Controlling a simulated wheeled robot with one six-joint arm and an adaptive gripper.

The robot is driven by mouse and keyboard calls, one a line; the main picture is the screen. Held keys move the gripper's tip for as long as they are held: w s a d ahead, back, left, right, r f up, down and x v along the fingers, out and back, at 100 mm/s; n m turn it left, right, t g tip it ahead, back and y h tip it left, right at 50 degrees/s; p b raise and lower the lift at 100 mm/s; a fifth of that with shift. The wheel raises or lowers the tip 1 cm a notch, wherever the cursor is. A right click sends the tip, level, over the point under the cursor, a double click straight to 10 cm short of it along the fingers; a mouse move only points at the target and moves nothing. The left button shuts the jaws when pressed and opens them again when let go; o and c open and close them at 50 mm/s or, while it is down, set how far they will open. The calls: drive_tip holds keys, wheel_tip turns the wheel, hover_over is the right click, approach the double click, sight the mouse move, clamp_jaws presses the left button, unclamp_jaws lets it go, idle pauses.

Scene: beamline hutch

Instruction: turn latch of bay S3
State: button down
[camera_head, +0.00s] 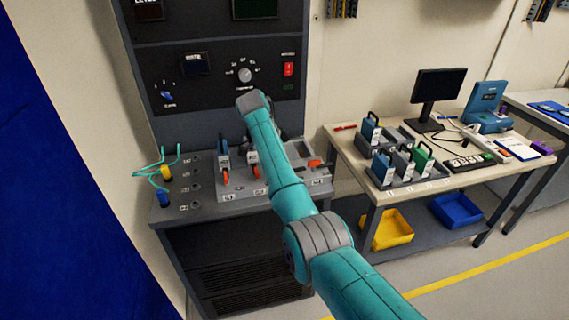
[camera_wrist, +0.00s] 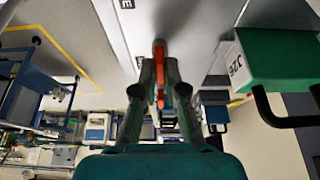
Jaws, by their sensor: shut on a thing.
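My gripper (camera_wrist: 159,68) shows in the wrist view with its two fingers shut on an orange latch (camera_wrist: 159,48), one finger on each side. The latch lies roughly in line with the fingers. Labels beside it are cut off or too small to read, so I cannot confirm the bay. In the head view the bay rack (camera_head: 240,188) sits on the grey bench, with orange latches at the left bay (camera_head: 226,177) and the one beside it (camera_head: 257,173). My arm hides my gripper and the rack's middle there. Another orange latch (camera_head: 314,163) shows to the right.
A green module (camera_wrist: 285,58) with a black handle is close on the right in the wrist view. A control panel (camera_head: 215,80) rises behind the rack. Cabled connectors (camera_head: 165,172) stand left. A side table (camera_head: 350,150) holds several handled modules and a monitor (camera_head: 438,88).

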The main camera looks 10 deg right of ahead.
idle(0.3)
drive_tip(key=c, duration=1.2)
unclamp_jaws()
drive_tip(key=shift+c, duration=0.2)
drive_tip(key=shift+r, duration=0.1)
drive_tip(key=v, duration=0.7)
drive_tip(key=shift+s+a, duration=0.1)
drive_tip(key=shift+a, duration=0.05)
